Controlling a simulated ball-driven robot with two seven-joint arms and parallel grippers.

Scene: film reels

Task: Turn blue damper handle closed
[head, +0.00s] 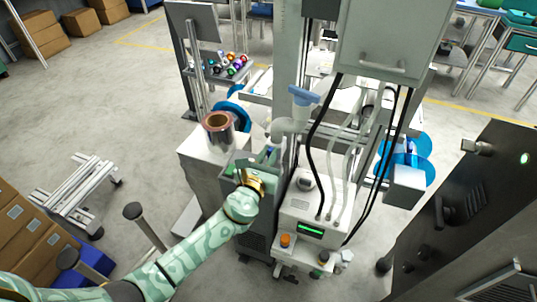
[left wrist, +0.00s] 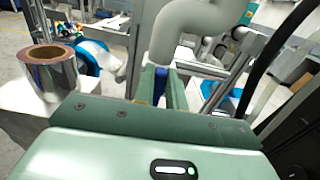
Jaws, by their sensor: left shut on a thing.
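My left gripper (head: 268,156) reaches in beside the white pipe (head: 287,128) in the head view. In the left wrist view, its two green fingers (left wrist: 161,86) are shut on the narrow blue damper handle (left wrist: 160,80), just below the bend of the pipe (left wrist: 185,30). Only a thin strip of the handle shows between the fingers, so its angle is hard to tell. In the head view the handle is mostly hidden by the gripper. My right gripper is not in view.
A copper-coloured film roll (head: 217,127) stands on a white cabinet left of the gripper. A white machine with a green display (head: 311,230) and black hoses (head: 325,130) are close on the right.

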